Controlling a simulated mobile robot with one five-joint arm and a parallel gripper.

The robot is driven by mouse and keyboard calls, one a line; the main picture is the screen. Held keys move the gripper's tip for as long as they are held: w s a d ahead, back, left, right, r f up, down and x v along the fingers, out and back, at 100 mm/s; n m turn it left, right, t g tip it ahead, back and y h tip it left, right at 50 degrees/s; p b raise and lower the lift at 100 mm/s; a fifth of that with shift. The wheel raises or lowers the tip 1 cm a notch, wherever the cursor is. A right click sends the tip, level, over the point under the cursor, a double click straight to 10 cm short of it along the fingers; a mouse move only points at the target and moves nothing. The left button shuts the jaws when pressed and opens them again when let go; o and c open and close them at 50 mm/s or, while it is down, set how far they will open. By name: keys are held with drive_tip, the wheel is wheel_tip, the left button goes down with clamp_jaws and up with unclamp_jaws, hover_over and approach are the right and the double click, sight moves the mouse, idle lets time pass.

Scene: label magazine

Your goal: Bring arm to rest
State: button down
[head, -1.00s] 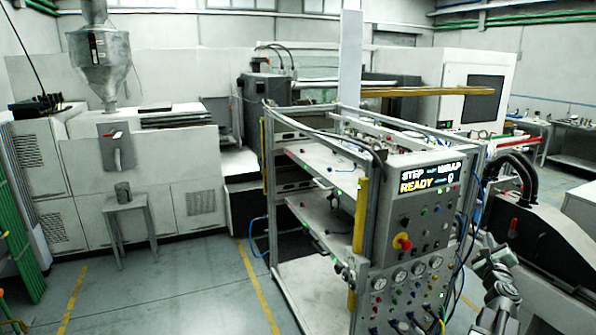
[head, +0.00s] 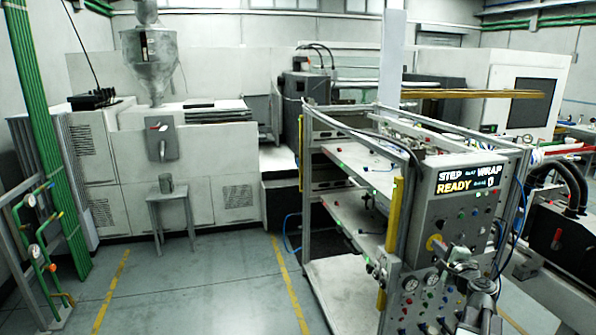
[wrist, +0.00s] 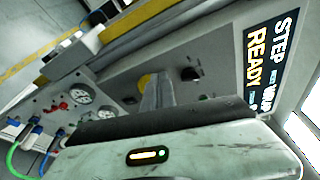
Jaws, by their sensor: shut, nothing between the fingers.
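My gripper (head: 438,244) shows at the lower right of the head view, in front of the control panel (head: 421,212). In the wrist view my gripper (wrist: 155,88) is a pair of grey fingers, closed together with nothing held. They point at the panel and overlap the yellow-ringed knob (wrist: 145,79), hiding most of it. I cannot tell how far the fingertips are from the panel. My arm is bent, with its wrist (head: 470,275) in front of the gauges.
The display (head: 468,180) reads STEP, WRAP and READY. Gauges (wrist: 80,92) and hoses (wrist: 25,140) lie left of my gripper in the wrist view. The metal-framed rack (head: 345,230) stands beside the panel. Open floor (head: 190,290) lies left of it.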

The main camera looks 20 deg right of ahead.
drive_tip(key=w+a+f+n+g+y, duration=0.2)
drive_tip(key=a+f+n+y, duration=0.15)
drive_tip(key=a, duration=0.55)
drive_tip(key=w+a+f+n+g+y, duration=0.2)
drive_tip(key=a+f+n, duration=0.2)
drive_tip(key=a, duration=0.6)
drive_tip(key=w+a+f+n+g+y, duration=0.2)
drive_tip(key=a+f+n, duration=0.2)
drive_tip(key=a, duration=0.5)
drive_tip(key=s+a+f+n+g+h, duration=0.1)
drive_tip(key=s+a+f+n+g, duration=0.2)
drive_tip(key=a, duration=0.3)
drive_tip(key=s+a+f+n+g+h+b, duration=0.1)
drive_tip(key=s+a+f+n+g, duration=0.3)
drive_tip(key=s+a+f+n, duration=0.1)
drive_tip(key=s+a+f+n+g+h+b, duration=0.1)
drive_tip(key=s+a+f+n+g, duration=0.2)
drive_tip(key=s+a, duration=0.3)
drive_tip(key=a+f+n, duration=0.1)
drive_tip(key=a, duration=0.2)
drive_tip(key=shift+a, duration=0.2)
